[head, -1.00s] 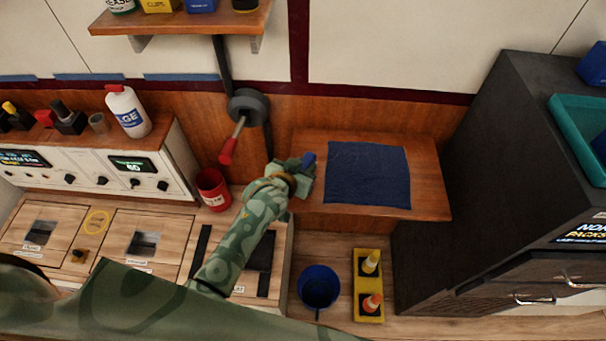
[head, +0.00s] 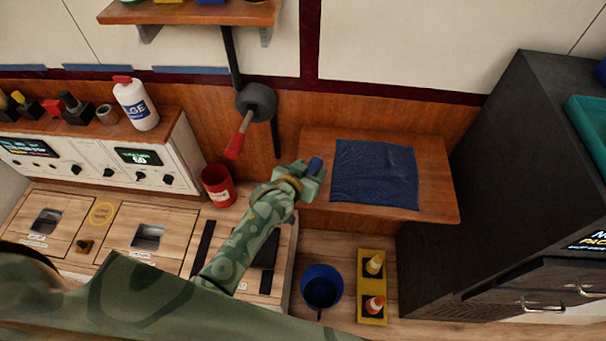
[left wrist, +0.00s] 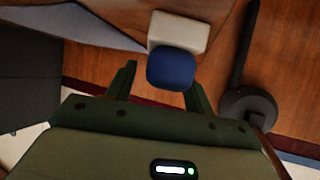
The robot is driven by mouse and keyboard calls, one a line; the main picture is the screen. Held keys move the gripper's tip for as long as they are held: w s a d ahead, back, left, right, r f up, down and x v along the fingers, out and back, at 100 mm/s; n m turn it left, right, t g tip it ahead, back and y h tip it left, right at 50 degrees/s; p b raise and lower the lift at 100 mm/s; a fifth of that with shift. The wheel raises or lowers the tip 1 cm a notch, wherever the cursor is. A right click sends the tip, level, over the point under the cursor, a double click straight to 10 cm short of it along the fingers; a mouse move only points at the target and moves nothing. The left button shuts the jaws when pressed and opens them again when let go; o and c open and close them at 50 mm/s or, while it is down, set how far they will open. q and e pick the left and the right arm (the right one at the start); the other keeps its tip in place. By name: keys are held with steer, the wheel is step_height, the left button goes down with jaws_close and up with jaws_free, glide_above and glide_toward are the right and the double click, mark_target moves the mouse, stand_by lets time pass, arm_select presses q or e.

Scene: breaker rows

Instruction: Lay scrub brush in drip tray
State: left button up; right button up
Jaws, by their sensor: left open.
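A blue block on a pale, whitish base, which looks like the scrub brush (left wrist: 170,68), is at the fingertips of my left gripper (left wrist: 160,76) in the left wrist view. The fingers are apart, one on each side of the blue part; I cannot tell whether they touch it. In the head view my left gripper (head: 308,178) is at the left end of a wooden shelf, with the blue part of the brush (head: 315,165) just beyond it. A teal tray (head: 588,118) shows partly at the right edge; I cannot tell if it is the drip tray. My right gripper is not in view.
A dark blue cloth (head: 375,175) lies on the wooden shelf (head: 440,208). A red-handled lever (head: 238,140) and a red cup (head: 218,186) are left of my gripper. A blue bucket (head: 321,288) and yellow cone holder (head: 372,288) stand below. A dark cabinet (head: 480,150) bounds the right.

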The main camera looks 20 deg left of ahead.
arm_select(q)
steer(key=p+v, duration=0.3)
steer(key=v, duration=0.9)
steer(key=shift+p, duration=0.35)
